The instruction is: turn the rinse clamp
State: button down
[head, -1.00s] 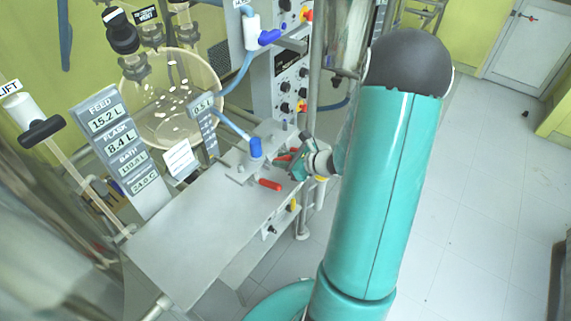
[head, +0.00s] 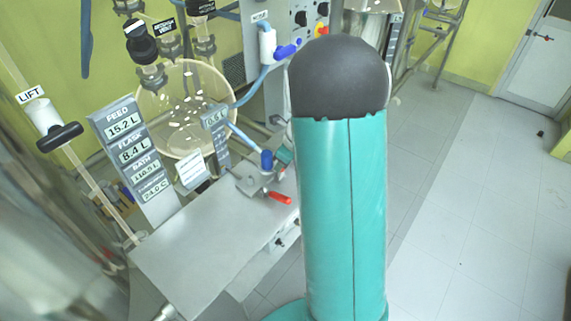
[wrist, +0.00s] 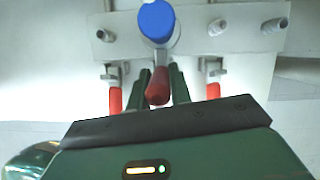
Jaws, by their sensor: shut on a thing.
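In the wrist view a row of red-handled clamps sits on a pale plate. My gripper (wrist: 159,76) is shut on the middle red handle (wrist: 157,88), one dark green finger on each side of it. This handle lies just below a round blue cap (wrist: 157,20). No label shows which clamp is the rinse clamp. In the head view my arm hides most of the gripper and the held handle; the blue fitting (head: 266,160) stands just left of the arm.
Other red handles flank the held one on the left (wrist: 115,99) and right (wrist: 213,91). In the head view one red handle (head: 280,198) sticks out over the grey bench top (head: 205,240). A round glass flask (head: 180,105) stands behind.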

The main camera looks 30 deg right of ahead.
jog(key=shift+w+a+g, duration=0.15)
jog(key=shift+w+g, duration=0.2)
jog(key=shift+g, duration=0.15)
jog(key=c, duration=1.3)
grip_release()
jog(key=shift+w, duration=0.1)
jog(key=v, duration=1.4)
jog(key=shift+a, duration=0.25)
